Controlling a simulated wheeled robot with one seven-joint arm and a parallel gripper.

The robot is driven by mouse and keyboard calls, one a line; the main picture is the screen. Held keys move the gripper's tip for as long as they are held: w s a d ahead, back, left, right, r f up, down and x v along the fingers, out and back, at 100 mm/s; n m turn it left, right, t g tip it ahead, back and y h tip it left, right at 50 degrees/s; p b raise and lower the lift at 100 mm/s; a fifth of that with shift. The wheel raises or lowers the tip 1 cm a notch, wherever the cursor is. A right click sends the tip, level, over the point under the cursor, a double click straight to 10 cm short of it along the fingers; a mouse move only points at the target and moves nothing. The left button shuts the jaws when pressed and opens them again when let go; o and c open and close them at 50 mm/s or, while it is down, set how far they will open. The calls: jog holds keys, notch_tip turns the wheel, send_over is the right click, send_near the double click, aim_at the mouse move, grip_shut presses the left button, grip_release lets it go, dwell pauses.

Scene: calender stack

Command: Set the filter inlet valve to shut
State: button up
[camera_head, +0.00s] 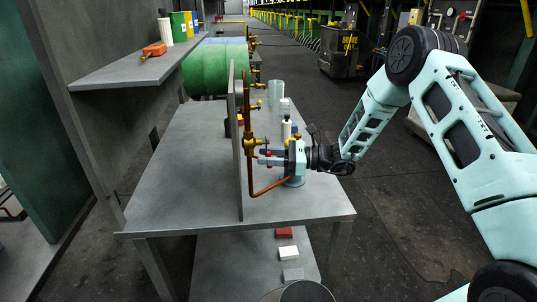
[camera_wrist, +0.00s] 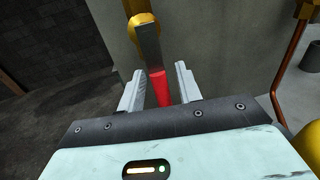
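A valve with a brass-yellow body (camera_wrist: 143,22) shows at the top of the wrist view. Its flat grey lever (camera_wrist: 149,45) points from the body toward my gripper and ends in a red grip (camera_wrist: 159,86). My gripper (camera_wrist: 158,82) is open, with one finger on each side of the red grip and a visible gap on both sides. In the head view my gripper (camera_head: 266,156) is beside the copper pipe (camera_head: 250,178) and a yellow valve body (camera_head: 250,144) on the upright panel. No label naming the valve is readable.
The grey upright panel (camera_head: 237,190) stands on the grey table (camera_head: 185,175). Bottles and small containers (camera_head: 287,128) stand behind my gripper. The table's left part is clear.

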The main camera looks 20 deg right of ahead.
jog(key=shift+c, duration=0.3)
grip_shut()
jog(key=s+r+m+g+h+p, duration=0.1)
jog(key=s+r+m+g+p, duration=0.2)
jog(key=m+p, duration=1.1)
jog(key=shift+s+a+r+m+g+p, duration=0.3)
jog(key=shift+s+a+r+m+p, duration=0.1)
jog(key=shift+s+r+m, duration=0.45)
jog(key=shift+w, duration=0.1)
